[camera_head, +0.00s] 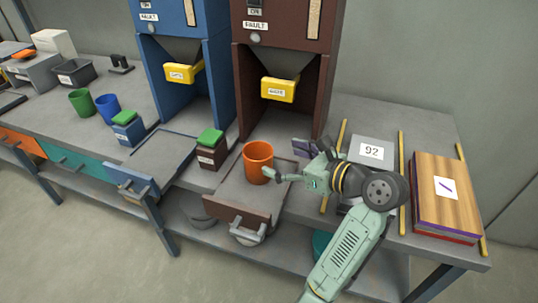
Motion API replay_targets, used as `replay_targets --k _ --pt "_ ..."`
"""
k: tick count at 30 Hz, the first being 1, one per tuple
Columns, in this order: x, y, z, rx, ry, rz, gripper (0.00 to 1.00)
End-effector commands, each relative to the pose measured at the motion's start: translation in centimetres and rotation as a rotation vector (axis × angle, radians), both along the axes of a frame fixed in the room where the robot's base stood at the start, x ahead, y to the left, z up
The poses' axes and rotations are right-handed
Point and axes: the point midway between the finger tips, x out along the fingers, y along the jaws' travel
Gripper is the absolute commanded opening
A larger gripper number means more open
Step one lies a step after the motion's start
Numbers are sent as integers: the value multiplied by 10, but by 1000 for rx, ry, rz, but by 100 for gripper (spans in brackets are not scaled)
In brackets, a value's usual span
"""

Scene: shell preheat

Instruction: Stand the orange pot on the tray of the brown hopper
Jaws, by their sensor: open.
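The orange pot (258,162) stands upright on the pulled-out tray (233,190) of the brown hopper (285,50), towards the tray's back. The tray has a brown front with a handle. My gripper (271,175) is at the pot's lower right side and is open. One finger shows against the pot's side; I cannot tell whether it touches. The other finger is not clearly visible. My wrist and forearm come in from the lower right and cover part of the bench.
A brown box with a green lid (210,150) stands left of the pot. The blue hopper (185,60) has its own tray (155,160). Green (82,102) and blue (107,108) pots stand farther left. A wooden board stack (446,190) lies at the right.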

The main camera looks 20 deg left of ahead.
Motion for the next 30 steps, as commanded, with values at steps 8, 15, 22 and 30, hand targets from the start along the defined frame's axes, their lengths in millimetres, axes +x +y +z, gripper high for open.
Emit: replay_targets --k 8,15,22,30 --pt "-11 -24 9 1 -1 -1 80" --pt "-12 -25 9 1 0 1 80" --pt "-11 -25 9 0 0 1 80" --pt "-11 -25 8 1 1 1 80"
